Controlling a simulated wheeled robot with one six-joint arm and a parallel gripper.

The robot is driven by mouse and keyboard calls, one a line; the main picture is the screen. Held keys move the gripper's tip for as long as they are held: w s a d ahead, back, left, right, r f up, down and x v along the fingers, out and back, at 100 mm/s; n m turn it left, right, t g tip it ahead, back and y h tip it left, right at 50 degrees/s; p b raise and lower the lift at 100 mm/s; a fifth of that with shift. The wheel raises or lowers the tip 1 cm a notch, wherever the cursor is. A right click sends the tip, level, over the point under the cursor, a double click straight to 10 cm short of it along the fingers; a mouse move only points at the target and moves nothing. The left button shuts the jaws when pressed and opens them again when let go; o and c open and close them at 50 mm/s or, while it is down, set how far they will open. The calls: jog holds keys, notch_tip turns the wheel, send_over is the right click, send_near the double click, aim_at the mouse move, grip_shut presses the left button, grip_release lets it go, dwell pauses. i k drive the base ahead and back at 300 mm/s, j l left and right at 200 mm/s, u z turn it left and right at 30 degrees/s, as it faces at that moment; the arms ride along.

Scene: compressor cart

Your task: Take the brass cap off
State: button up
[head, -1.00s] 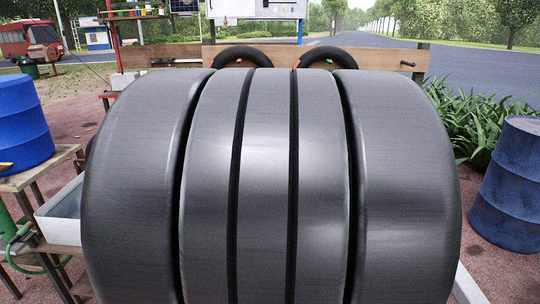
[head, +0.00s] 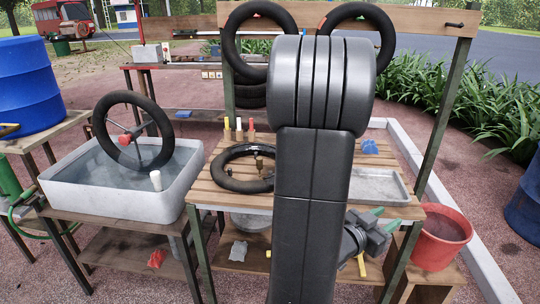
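A black inner tube (head: 232,181) lies on the slatted wooden bench, partly hidden behind my arm. A small brass-coloured piece (head: 259,163) stands up at its right side, close to my arm's edge; it looks like the valve with the brass cap, but it is too small to tell the cap apart. My gripper (head: 391,216) is at the lower right of my arm, near the bench's front right corner. Its two green-tipped fingers are apart with nothing seen between them. It is well to the right of the brass piece and away from it.
A water-filled basin (head: 105,205) holding an upright wheel (head: 133,131) stands at left. Several coloured-handled tools (head: 238,130) stand behind the tube. A grey tray (head: 380,186) and blue item (head: 370,147) are at bench right. A red bucket (head: 440,237) stands right; tubes (head: 259,18) hang behind.

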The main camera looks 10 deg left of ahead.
aim_at(259, 164)
jog(key=i+l+u, duration=0.1)
jog(key=u, duration=0.4)
jog(key=i+l+u, duration=0.2)
jog(key=u, duration=0.95)
